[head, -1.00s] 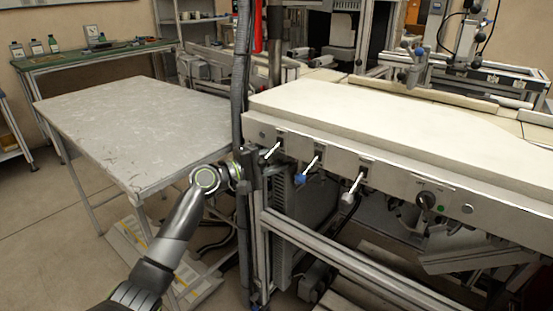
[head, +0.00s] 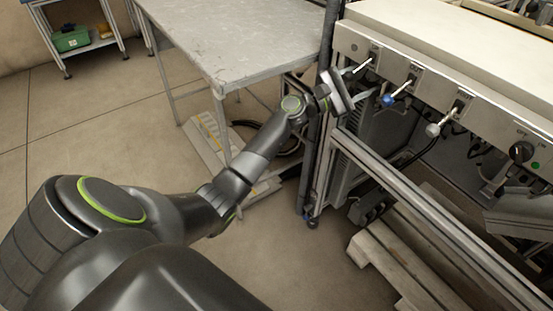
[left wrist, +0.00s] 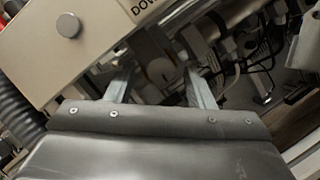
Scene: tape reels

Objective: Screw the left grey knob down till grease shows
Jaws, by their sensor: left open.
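The front panel (head: 500,128) carries three pale levers in a row. The left lever (head: 363,65) slants down toward my left gripper (head: 346,84), which covers its lower end, so the left grey knob is hidden in the head view. The middle lever ends in a blue knob (head: 388,100), the right one in a grey knob (head: 432,130). No grease is visible.
A grey table (head: 235,45) stands left of the machine. A dark vertical hose and post stand close beside my gripper. A wooden pallet (head: 395,270) lies beneath the machine frame (head: 400,190). A round silver button (left wrist: 68,25) sits on the panel.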

